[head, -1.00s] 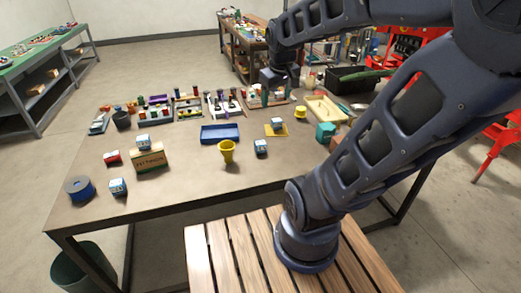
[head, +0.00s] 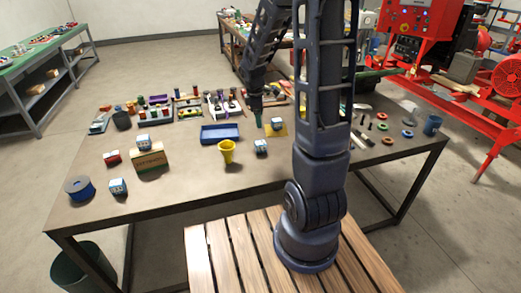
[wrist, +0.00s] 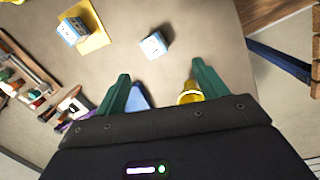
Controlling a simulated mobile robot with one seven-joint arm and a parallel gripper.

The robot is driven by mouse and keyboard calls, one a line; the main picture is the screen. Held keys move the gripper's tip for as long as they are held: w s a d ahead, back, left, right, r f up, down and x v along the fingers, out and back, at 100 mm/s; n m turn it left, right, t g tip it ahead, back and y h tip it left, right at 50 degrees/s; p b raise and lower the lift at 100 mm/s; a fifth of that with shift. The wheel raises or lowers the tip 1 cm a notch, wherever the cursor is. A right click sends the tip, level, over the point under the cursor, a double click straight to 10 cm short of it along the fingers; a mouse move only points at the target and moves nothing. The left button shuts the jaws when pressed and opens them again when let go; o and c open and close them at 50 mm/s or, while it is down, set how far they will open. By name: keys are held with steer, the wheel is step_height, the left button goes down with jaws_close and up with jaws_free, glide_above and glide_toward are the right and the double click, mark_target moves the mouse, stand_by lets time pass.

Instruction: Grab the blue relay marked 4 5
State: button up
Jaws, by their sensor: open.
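Several small blue-and-white blocks that look like relays are in the head view; their markings are too small to read. One relay (head: 261,147) stands on the bare table right of the yellow cup, and it also shows in the wrist view (wrist: 153,45). Another relay (head: 277,123) sits on a yellow pad (wrist: 97,40). A third relay (head: 144,141) is on top of a cardboard box, and another relay (head: 118,186) is at the front left. My gripper (wrist: 160,85) is open and empty, its green fingers above the table, apart from the relays. In the head view my gripper (head: 258,117) is behind the bare-table relay.
A yellow cup (head: 227,151), a blue tray (head: 220,133) and the cardboard box (head: 149,160) stand near the relays. A blue spool (head: 79,188) and a red block (head: 111,158) are at the left. Racks of parts line the back. Bare table lies at the front.

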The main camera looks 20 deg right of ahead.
mark_target(260, 142)
steer(key=w+f+n, duration=0.1)
steer(key=f, duration=0.1)
steer(key=w+f+n, duration=0.1)
steer(key=f, duration=0.2)
steer(key=w+f+n, duration=0.1)
steer(key=f, duration=0.2)
steer(key=shift+w+a+f+n+g, duration=0.2)
steer(key=shift+a+n+g, duration=0.1)
steer(key=shift+a+g, duration=0.1)
steer(key=f, duration=0.2)
steer(key=d+f, duration=0.1)
steer(key=f, duration=0.3)
steer(key=d+f, duration=0.1)
steer(key=f, duration=0.2)
steer(key=shift+d, duration=0.25)
steer(key=shift+d+f, duration=0.1)
steer(key=shift+f, duration=0.55)
steer(key=c, duration=1.1)
steer(key=shift+r, duration=0.1)
steer(key=shift+c, duration=0.2)
